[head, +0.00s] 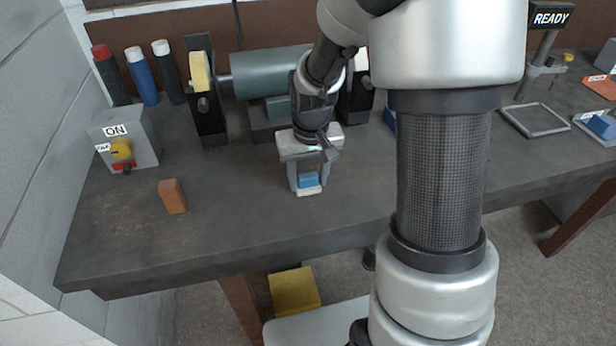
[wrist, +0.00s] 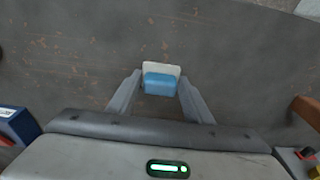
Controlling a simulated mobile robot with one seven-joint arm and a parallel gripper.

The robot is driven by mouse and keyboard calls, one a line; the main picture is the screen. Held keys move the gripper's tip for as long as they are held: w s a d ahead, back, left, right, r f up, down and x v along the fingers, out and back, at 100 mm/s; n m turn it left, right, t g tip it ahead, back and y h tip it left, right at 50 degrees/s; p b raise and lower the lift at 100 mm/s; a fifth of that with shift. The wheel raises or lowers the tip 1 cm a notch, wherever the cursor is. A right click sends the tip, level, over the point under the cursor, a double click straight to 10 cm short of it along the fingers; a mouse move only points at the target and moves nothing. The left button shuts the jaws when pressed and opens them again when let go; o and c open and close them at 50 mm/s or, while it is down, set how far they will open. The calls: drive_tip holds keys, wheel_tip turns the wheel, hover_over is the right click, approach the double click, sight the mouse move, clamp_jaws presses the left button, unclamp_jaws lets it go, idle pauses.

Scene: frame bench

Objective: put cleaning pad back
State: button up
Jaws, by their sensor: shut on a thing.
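The cleaning pad, a small block with a blue upper part and a pale layer, shows in the head view (head: 308,181) near the middle of the bench. My gripper (head: 308,185) points down and is shut on it, one finger on each side. The wrist view shows the pad (wrist: 159,84) between my fingertips (wrist: 160,78), its pale layer on the far side. I cannot tell whether the pad touches the bench (head: 230,225) or hangs just above it.
An orange-brown block (head: 172,196) stands to the left, near a switch box (head: 130,138). A grinder-like machine (head: 270,72) and several bottles (head: 142,76) stand behind. A grey square frame (head: 535,120) and a tray with a blue block (head: 600,126) are at right. The bench's front middle is clear.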

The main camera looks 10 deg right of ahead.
drive_tip(key=shift+f, duration=0.25)
drive_tip(key=o, duration=1.1)
drive_tip(key=shift+r, duration=0.1)
